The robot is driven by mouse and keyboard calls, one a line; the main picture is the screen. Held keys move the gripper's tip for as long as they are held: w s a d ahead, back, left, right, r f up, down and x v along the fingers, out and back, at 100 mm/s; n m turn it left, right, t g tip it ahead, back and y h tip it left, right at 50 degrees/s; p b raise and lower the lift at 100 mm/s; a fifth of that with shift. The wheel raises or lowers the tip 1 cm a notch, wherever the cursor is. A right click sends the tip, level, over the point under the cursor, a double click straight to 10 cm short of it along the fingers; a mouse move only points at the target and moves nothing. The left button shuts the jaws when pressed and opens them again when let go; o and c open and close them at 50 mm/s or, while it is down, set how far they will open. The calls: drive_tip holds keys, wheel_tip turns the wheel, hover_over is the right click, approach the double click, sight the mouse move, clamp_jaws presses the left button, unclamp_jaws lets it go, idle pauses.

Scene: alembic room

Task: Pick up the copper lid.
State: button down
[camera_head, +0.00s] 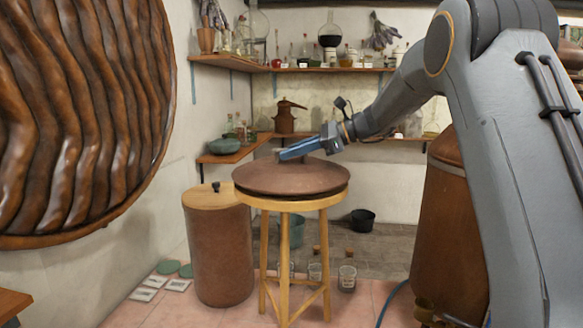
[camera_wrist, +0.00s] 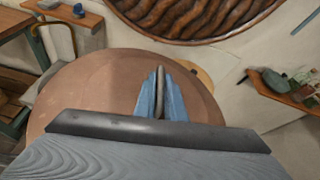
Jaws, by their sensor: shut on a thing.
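The copper lid (camera_head: 290,178) is a wide, shallow brown cone, level over a round wooden stool (camera_head: 285,205). A dark band shows under its edge, and I cannot tell whether it touches the stool top. My gripper (camera_head: 283,154) reaches in from the right, its blue fingers at the lid's top centre. In the wrist view the lid (camera_wrist: 95,85) spreads out under the fingers. There my gripper (camera_wrist: 160,82) is shut on the lid's narrow upright handle, with one finger on each side. The lower part of the handle is hidden.
A tall copper-brown drum with a wooden top (camera_head: 215,197) stands close left of the stool. A large copper vessel (camera_head: 445,225) is at the right behind my arm. Glass jars (camera_head: 346,278) stand on the floor behind the stool. Shelves with glassware (camera_head: 330,68) line the back wall.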

drive_tip(key=shift+r, duration=0.2)
wheel_tip(320, 180, up, 10)
drive_tip(key=b, duration=0.2)
drive_tip(key=shift+f+b, duration=0.1)
drive_tip(key=shift+b, duration=0.2)
idle(2.3)
